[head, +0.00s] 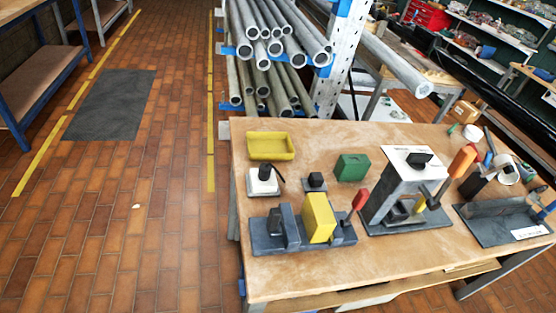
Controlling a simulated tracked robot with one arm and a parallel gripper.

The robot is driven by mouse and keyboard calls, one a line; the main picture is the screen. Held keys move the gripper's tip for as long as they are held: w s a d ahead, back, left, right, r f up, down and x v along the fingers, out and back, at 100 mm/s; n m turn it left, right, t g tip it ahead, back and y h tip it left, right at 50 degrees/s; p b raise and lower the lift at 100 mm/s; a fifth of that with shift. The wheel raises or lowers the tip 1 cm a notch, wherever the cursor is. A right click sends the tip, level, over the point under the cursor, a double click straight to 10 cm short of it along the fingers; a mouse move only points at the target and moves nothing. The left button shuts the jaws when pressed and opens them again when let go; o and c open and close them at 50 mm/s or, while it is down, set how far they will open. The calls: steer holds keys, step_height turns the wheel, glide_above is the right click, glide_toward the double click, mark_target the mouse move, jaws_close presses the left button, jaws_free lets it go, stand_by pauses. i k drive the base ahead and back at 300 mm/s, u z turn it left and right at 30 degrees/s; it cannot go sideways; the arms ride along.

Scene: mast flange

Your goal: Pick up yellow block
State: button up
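The yellow block (319,217) stands upright, slightly tilted in the picture, on a dark grey fixture (275,242) near the front left of the wooden table (350,275). Dark grey upright pieces of the fixture stand to its left. A dark part of the fixture shows to its right, below a red-handled lever (359,201). The underside of the block is hidden, and I cannot tell whether it is clamped. My gripper is not in view.
A yellow tray (270,155), a green block (352,167) and a small black-topped white device (263,182) sit behind the block. A tall white and grey device (393,192) stands to its right. Metal pipes (262,50) lie on a rack behind. The table's front strip is clear.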

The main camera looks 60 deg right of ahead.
mark_target(317, 217)
steer(key=u, duration=2.3)
steer(key=k, duration=2.65)
steer(key=z, duration=1.2)
steer(key=i, duration=1)
steer(key=u, duration=0.05)
